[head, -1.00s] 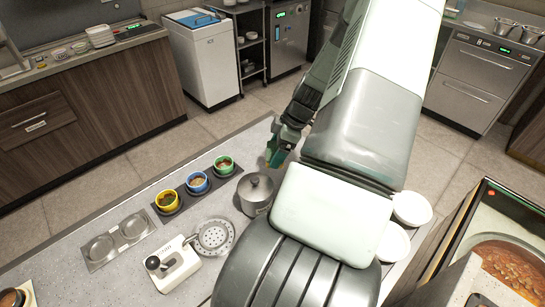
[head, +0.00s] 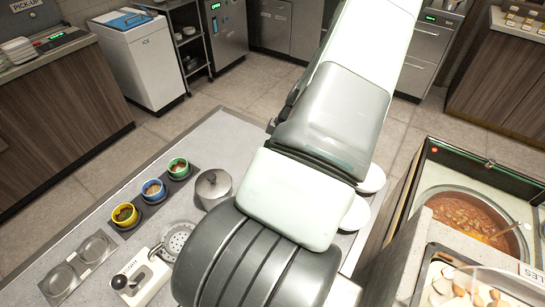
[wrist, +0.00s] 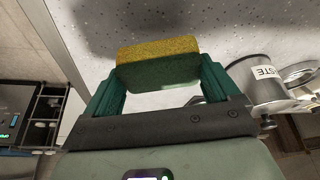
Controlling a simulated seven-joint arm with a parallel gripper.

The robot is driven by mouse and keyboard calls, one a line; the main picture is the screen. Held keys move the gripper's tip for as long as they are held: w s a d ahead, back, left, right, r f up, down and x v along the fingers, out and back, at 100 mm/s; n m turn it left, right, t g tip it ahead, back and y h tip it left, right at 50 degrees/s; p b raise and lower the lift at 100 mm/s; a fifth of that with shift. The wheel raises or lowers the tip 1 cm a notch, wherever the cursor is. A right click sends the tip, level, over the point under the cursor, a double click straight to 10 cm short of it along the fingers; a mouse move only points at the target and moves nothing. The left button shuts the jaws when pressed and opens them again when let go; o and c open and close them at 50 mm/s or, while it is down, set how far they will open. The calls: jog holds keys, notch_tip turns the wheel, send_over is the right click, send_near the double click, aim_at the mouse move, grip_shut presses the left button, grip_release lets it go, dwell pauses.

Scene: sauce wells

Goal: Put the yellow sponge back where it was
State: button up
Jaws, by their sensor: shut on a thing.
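The yellow sponge (wrist: 158,54) has a yellow layer and a green layer and shows in the wrist view. My gripper (wrist: 160,80) is shut on it, with one teal finger at each end. The sponge is in front of the speckled grey counter (wrist: 230,25), with a dark shadow on the counter beside it. I cannot tell exactly how high it is held. In the head view my arm hides both the gripper and the sponge.
A canister with a partly hidden label (wrist: 258,80) is at right in the wrist view.

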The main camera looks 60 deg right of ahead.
jog(key=shift+f, duration=1.85)
jog(key=shift+f, duration=0.2)
jog(key=o, duration=0.7)
jog(key=shift+r, duration=0.15)
jog(key=v, duration=1.2)
jog(key=shift+r, duration=0.1)
